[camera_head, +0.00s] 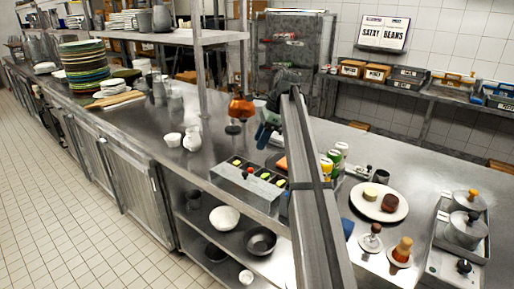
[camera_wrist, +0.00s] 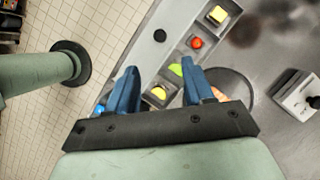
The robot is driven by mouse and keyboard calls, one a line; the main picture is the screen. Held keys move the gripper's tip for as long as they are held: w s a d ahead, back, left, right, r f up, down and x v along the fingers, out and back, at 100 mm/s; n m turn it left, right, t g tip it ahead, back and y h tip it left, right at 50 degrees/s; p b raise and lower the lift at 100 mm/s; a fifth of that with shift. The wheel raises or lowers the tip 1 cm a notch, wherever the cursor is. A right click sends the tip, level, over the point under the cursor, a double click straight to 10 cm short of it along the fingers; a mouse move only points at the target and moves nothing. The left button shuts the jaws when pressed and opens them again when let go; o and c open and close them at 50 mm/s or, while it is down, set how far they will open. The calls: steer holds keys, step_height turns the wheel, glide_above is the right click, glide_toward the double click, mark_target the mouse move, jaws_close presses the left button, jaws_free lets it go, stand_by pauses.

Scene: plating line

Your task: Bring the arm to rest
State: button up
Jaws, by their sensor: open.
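My gripper (camera_wrist: 160,80) shows two blue fingers spread apart, with nothing held between them. In the head view my gripper (camera_head: 267,130) hangs over the steel counter (camera_head: 350,140), behind my grey arm link. Below it in the wrist view is a long metal bin (camera_wrist: 150,55) with compartments holding yellow, red and green pieces. The fingers appear above the bin and partly cover it. The same bin (camera_head: 228,179) sits along the counter's front edge in the head view.
An orange bottle (camera_head: 241,107) and white jug (camera_head: 192,139) stand left of my gripper. A white plate (camera_head: 361,204) with small round items, several shakers and lidded pots (camera_head: 464,231) stand right. A stack of plates (camera_head: 84,65) is far left. A post and overhead shelf (camera_head: 180,37) rise behind.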

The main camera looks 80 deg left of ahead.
steer(key=shift+w+r, duration=0.15)
steer(key=shift+r, duration=0.15)
steer(key=shift+f, duration=0.1)
stand_by(0.3)
